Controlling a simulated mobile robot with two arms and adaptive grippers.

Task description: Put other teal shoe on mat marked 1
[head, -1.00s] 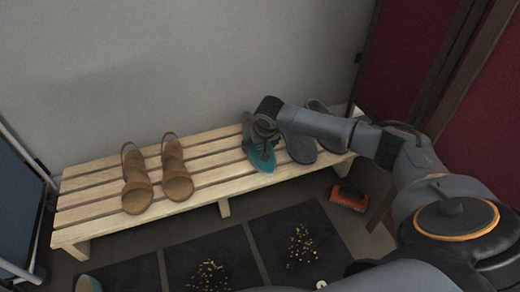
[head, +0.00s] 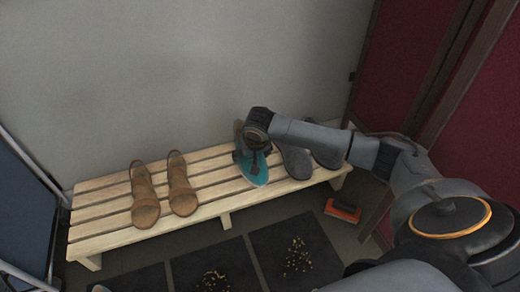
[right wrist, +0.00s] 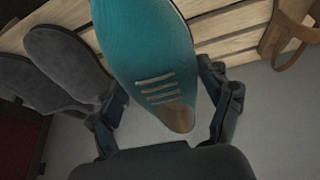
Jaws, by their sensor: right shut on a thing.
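A teal shoe (head: 258,172) with its toe toward the front is at the bench, under my right gripper (head: 250,150). In the right wrist view the teal shoe (right wrist: 145,45) has pale laces and a brown inside, and it sits between the two fingers of my right gripper (right wrist: 168,105), which is shut on it. I cannot tell whether the shoe still touches the slats. Dark mats (head: 140,280) lie on the floor in front of the bench; no number is readable. A pale tip of something (head: 98,288) shows at the left mat's lower edge. My left gripper is out of view.
The slatted wooden bench (head: 105,222) also bears brown sandals (head: 146,208) at left and grey shoes (head: 293,162) at right. An orange-and-black brush (head: 342,209) lies on the floor. Gold bits lie on the middle mat (head: 190,270) and right mat (head: 285,235). Red panels stand at right.

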